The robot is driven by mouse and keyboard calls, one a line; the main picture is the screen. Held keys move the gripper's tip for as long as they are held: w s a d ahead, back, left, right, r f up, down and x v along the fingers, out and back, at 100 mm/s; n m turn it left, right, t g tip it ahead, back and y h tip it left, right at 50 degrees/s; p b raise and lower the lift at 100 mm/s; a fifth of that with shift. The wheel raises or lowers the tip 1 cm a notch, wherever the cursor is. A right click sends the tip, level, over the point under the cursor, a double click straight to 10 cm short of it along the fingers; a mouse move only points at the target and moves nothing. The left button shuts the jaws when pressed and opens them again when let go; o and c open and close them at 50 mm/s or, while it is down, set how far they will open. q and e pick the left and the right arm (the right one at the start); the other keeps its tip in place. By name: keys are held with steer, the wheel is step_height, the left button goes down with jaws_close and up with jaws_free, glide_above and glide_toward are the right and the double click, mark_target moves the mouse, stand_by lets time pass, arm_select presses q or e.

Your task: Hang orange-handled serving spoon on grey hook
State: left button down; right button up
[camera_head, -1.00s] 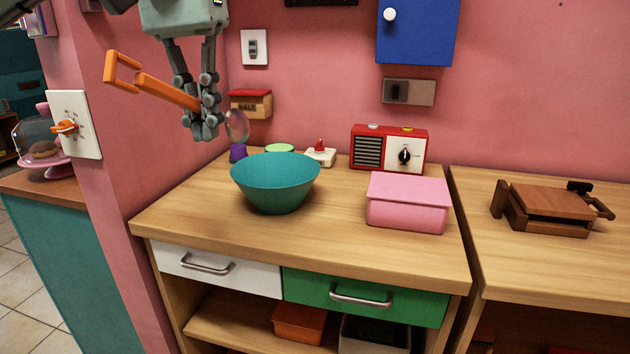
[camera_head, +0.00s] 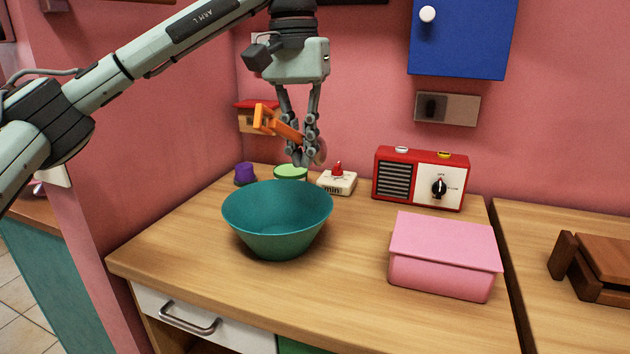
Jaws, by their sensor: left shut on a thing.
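The orange-handled serving spoon (camera_head: 268,121) is held in my left gripper (camera_head: 302,158) above the back of the wooden counter. The gripper points down and is shut on the orange handle. The handle sticks out to the left, and part of the spoon's bowl shows just right of the fingertips; the fingers hide the middle. I cannot make out a grey hook for certain. My right gripper is not in view.
A teal bowl (camera_head: 277,235) stands on the counter in front of the gripper. Behind it are a purple item (camera_head: 244,173), a green-lidded item (camera_head: 290,173) and a white timer (camera_head: 337,183). A red radio (camera_head: 393,180), pink box (camera_head: 442,270) and blue wall cabinet (camera_head: 463,45) are right.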

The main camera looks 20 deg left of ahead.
arm_select(q)
steer(key=f, duration=0.1)
steer(key=w+d+f, duration=0.1)
steer(key=f, duration=0.1)
steer(key=w+f, duration=0.1)
steer(key=f, duration=0.1)
steer(key=shift+d+f, duration=0.15)
steer(key=shift+f, duration=0.1)
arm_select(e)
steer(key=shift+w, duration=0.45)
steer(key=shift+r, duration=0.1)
arm_select(q)
steer(key=shift+f, duration=0.2)
steer(key=c, duration=2.1)
jaws_free()
steer(key=o, duration=0.5)
steer(key=shift+c, duration=0.2)
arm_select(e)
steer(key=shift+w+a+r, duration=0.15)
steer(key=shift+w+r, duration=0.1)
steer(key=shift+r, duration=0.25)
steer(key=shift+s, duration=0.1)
